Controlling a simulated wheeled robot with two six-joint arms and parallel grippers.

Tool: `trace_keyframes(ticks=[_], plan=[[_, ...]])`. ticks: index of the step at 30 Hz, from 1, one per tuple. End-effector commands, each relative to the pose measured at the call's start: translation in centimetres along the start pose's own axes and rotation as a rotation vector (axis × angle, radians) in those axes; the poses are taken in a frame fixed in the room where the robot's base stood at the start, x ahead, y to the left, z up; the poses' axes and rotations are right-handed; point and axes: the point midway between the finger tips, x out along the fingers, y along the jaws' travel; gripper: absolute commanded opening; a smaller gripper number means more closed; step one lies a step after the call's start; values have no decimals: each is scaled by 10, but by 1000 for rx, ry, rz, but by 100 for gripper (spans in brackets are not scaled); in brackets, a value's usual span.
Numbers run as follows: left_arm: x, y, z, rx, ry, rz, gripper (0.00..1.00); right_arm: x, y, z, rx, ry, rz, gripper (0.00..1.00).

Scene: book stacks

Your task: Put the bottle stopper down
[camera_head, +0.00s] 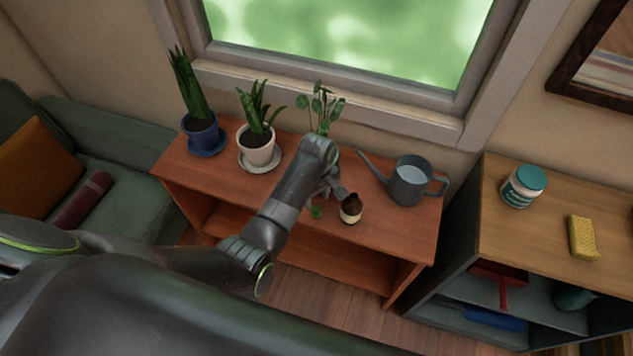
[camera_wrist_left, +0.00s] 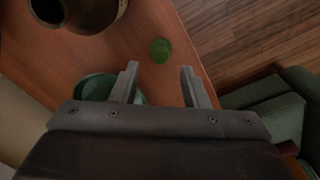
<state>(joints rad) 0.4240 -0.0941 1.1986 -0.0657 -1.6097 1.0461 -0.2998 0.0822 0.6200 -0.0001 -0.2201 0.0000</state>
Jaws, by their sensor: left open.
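A small round green piece, which I take to be the bottle stopper (camera_head: 316,212), lies on the reddish wooden shelf top (camera_head: 380,237) near its front edge. It also shows in the left wrist view (camera_wrist_left: 160,50), just beyond the fingertips and in line with the gap between them. My left gripper (camera_wrist_left: 159,73) is open, with nothing between its fingers. In the head view my left gripper (camera_head: 328,192) is partly hidden by its own wrist, to the left of a brown bottle (camera_head: 351,211) with a pale label. The bottle's dark open mouth shows in the left wrist view (camera_wrist_left: 48,8).
A grey watering can (camera_head: 408,184) stands right of the bottle. Potted plants (camera_head: 257,150) line the back left; my arm hides one plant's pot. A darker shelf unit (camera_head: 540,230) holding a jar (camera_head: 522,187) and a yellow sponge (camera_head: 582,238) stands at right.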

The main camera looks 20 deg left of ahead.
Motion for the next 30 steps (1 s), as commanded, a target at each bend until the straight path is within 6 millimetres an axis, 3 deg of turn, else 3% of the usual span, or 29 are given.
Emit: trace_keyframes(ticks=[6, 12, 30], plan=[[-43, 0, 0, 1, 1, 3, 41, -4, 0, 0, 0, 0, 0, 36], [-66, 0, 0, 1, 0, 1, 41, -4, 0, 0, 0, 0, -1, 36], [-71, 0, 0, 1, 0, -1, 41, -4, -3, 0, 2, 0, -4, 36]])
